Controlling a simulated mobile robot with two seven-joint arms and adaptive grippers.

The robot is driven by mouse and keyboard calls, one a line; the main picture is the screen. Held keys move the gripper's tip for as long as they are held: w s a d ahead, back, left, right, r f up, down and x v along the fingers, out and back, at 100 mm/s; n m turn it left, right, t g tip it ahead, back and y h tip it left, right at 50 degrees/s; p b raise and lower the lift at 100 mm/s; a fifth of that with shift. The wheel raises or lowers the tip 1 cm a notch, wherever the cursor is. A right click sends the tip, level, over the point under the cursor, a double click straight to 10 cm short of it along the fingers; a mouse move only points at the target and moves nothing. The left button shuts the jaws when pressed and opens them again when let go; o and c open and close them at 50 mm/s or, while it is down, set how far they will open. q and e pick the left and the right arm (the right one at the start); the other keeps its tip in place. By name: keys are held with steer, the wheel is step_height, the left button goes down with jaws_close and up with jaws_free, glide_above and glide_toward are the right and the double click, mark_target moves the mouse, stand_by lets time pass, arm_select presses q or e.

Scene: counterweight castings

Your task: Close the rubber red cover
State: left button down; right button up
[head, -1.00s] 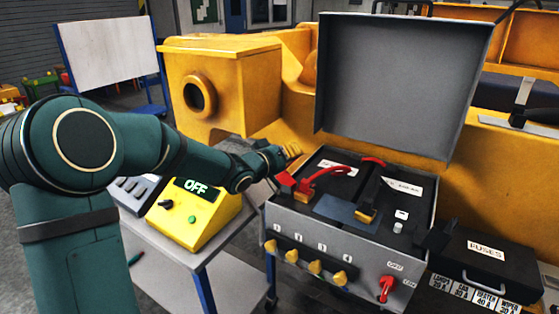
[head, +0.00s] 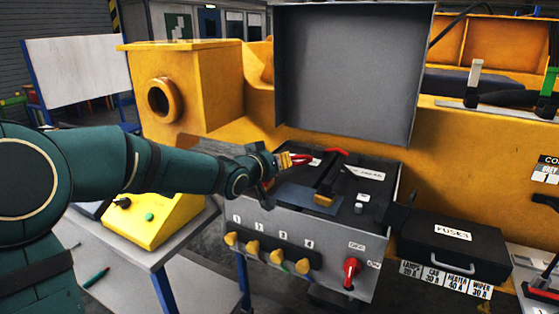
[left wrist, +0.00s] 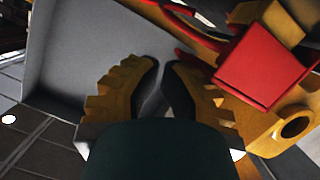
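The red cover (left wrist: 265,62) is a boxy red piece in the left wrist view, tilted beside a brass-coloured clamp (left wrist: 292,125) with a round hole. A red cable runs off past it. In the head view the red cover (head: 302,160) is small and partly hidden by my left gripper (head: 287,161), which is over the left rear of the open grey box (head: 302,240). In the left wrist view the yellow fingers of my left gripper (left wrist: 163,75) are nearly together, with only a narrow empty gap, left of the cover and apart from it. My right gripper is not in view.
The box's grey lid (head: 350,70) stands open at the back. A dark bar lies across the box interior. A black fuse case (head: 455,245) is on the right. A yellow control box (head: 145,215) stands on a table at left, under my arm.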

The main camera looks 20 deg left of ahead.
arm_select(q)
steer(key=shift+d+f, duration=0.2)
steer(key=shift+f, duration=0.05)
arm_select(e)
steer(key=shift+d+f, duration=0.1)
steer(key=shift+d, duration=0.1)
arm_select(q)
steer(key=shift+f, duration=0.15)
step_height(320, 180, up, 5)
steer(key=p, duration=0.3)
steer(key=d+v, duration=0.1)
steer(key=v, duration=0.8)
steer(key=shift+s+p, duration=0.4)
steer(key=shift+s, duration=0.15)
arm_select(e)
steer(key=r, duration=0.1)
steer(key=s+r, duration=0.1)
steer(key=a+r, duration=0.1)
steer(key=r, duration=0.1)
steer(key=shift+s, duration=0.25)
arm_select(q)
steer(key=shift+a, duration=0.15)
